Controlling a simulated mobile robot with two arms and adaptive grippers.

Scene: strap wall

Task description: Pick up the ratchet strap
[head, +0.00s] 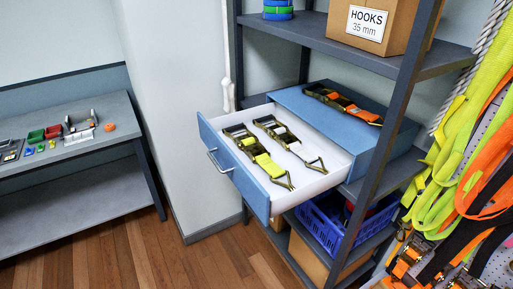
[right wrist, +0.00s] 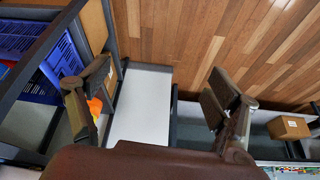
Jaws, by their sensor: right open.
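An open blue drawer (head: 325,178) with a white inside holds two ratchet straps side by side. One has lime-yellow webbing (head: 262,160) and lies nearer the drawer front; the other has white webbing (head: 283,135). A third ratchet strap, with orange webbing (head: 345,104), lies behind them on the blue drawer unit's top. My right gripper (right wrist: 157,82) shows only in the right wrist view. Its dark fingers are wide apart with nothing between them. No ratchet strap can be made out there, and my left gripper is in neither view.
A grey shelf rack (head: 385,130) surrounds the drawer. A blue crate (head: 322,227) stands below it, a box labelled HOOKS (head: 372,25) above. Lime and orange straps (head: 480,150) hang at the right. A workbench (head: 75,150) stands at the left, with open wooden floor (head: 200,262) between.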

